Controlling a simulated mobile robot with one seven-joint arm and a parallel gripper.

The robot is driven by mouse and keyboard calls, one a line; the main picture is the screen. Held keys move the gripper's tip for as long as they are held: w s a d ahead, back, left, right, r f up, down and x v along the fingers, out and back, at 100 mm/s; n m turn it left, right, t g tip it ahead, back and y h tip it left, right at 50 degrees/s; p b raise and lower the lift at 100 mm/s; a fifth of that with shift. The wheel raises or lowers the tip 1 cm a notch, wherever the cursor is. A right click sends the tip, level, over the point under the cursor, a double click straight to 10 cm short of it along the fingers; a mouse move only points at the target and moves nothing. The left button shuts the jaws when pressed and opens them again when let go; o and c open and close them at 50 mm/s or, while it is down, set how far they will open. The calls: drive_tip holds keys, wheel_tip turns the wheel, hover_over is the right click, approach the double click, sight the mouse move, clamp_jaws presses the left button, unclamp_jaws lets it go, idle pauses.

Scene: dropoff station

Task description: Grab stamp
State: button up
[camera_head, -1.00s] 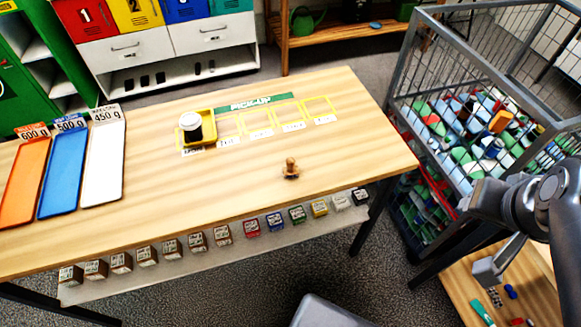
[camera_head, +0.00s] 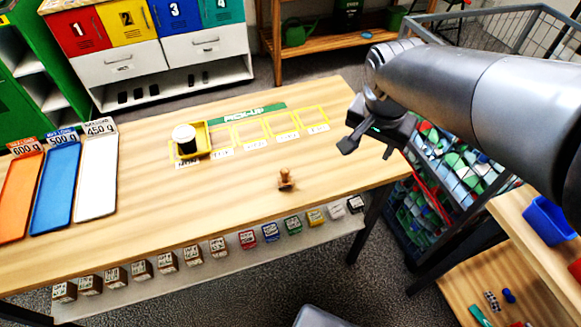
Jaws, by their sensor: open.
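The stamp (camera_head: 285,180) is a small brown wooden piece with a knob handle. It stands upright on the wooden table (camera_head: 240,190), near its front right part. My gripper (camera_head: 368,150) is open and empty above the table's right end. In the picture it is to the right of the stamp and a little higher, clearly apart from it. The stamp is fully in view.
A yellow tray (camera_head: 202,141) holding a dark jar with a white lid (camera_head: 184,136) stands by the green pick-up strip (camera_head: 243,113). Orange, blue and white trays lie at left. A wire cage (camera_head: 450,165) of colourful items stands right. Table around the stamp is clear.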

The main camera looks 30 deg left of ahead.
drive_tip(key=a+f, duration=0.5)
drive_tip(key=a, duration=0.7)
drive_tip(key=g, duration=0.1)
approach(284, 170)
drive_tip(key=shift+m+h, duration=0.3)
drive_tip(key=shift+m, duration=0.1)
drive_tip(key=f, duration=0.5)
drive_tip(key=shift+w+f, duration=0.2)
drive_tip(key=shift+w, duration=0.2)
drive_tip(key=shift+w+f, duration=0.2)
drive_tip(key=shift+f, duration=0.8)
drive_tip(key=shift+w+f, duration=0.2)
drive_tip(key=shift+f, duration=0.85)
drive_tip(key=shift+w+f, duration=0.15)
drive_tip(key=shift+f, duration=0.85)
drive_tip(key=shift+c, duration=0.3)
clamp_jaws()
drive_tip(key=shift+r, duration=0.1)
